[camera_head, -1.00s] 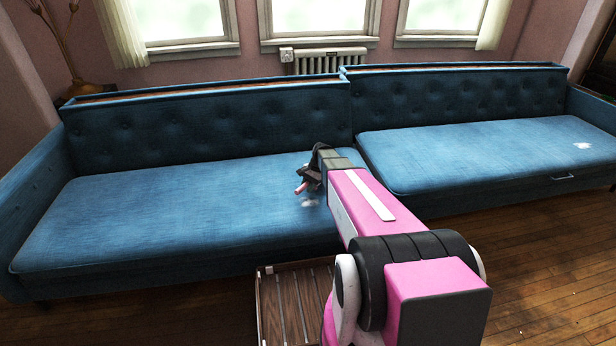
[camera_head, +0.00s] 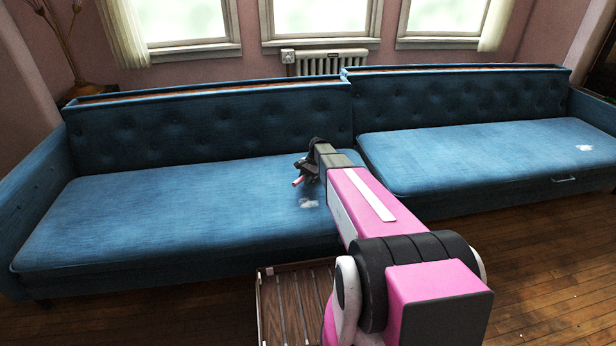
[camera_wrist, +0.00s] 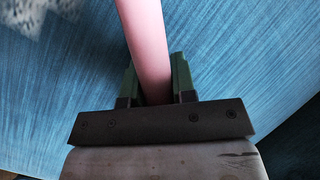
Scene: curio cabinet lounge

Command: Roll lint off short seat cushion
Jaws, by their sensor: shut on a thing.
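My gripper (camera_head: 309,170) is shut on a pink cylinder (camera_wrist: 147,45), which looks like the lint roller. In the wrist view the cylinder stands between the two green fingers, and its far end is out of frame. In the head view its pink end (camera_head: 297,182) shows over the left seat cushion (camera_head: 150,210). A white lint patch (camera_head: 308,203) lies on that cushion just below the gripper in the picture; pale lint also shows in the wrist view (camera_wrist: 35,15). The right seat cushion (camera_head: 470,155) looks shorter and bears another white patch (camera_head: 584,148). I cannot tell whether the roller touches the cushion.
The tufted sofa backrest (camera_head: 210,125) rises behind the gripper. A slatted wooden surface (camera_head: 292,305) is in front of the sofa, beside my arm. A small handle (camera_head: 563,179) sits on the right section's front. Wooden floor (camera_head: 540,260) is open at the right.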

